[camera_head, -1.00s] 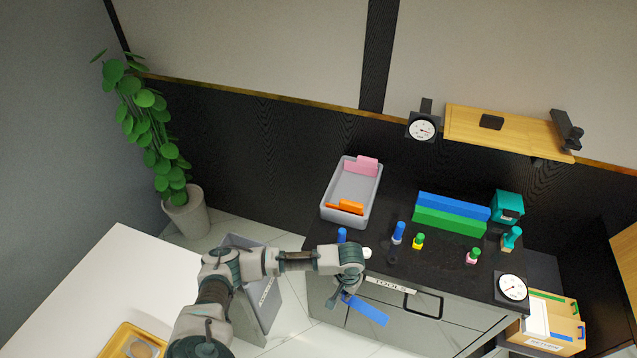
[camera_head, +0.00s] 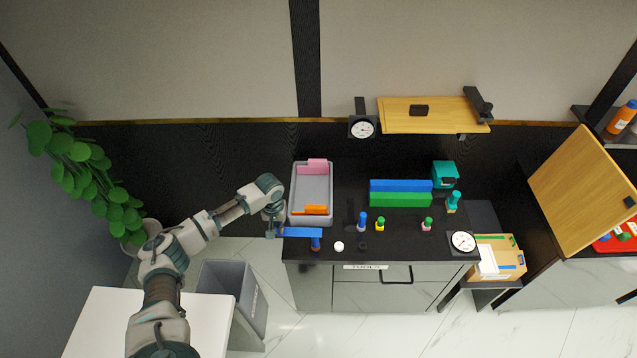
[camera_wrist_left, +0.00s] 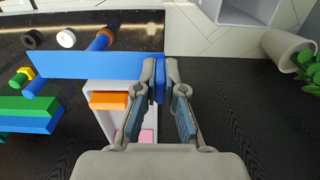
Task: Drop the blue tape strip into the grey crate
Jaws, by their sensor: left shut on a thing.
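The blue tape strip (camera_head: 303,232) is a flat blue bar. My left gripper (camera_head: 276,230) is shut on its left end in the head view and holds it level. In the left wrist view the blue strip (camera_wrist_left: 95,66) reaches out to the left from the closed fingertips (camera_wrist_left: 160,80). The grey crate (camera_head: 314,190) stands at the left end of the black counter, with a pink strip and an orange strip in it. The blue strip is just in front of the crate's near wall, outside it in the picture. My right gripper is not in view.
A blue peg (camera_head: 315,244) stands close by the strip. A white disc (camera_head: 339,246) and several coloured pegs are to the right on the counter. A green block (camera_head: 400,200) is behind them. A dark grey bin (camera_head: 238,290) and a white table (camera_head: 110,325) are at lower left.

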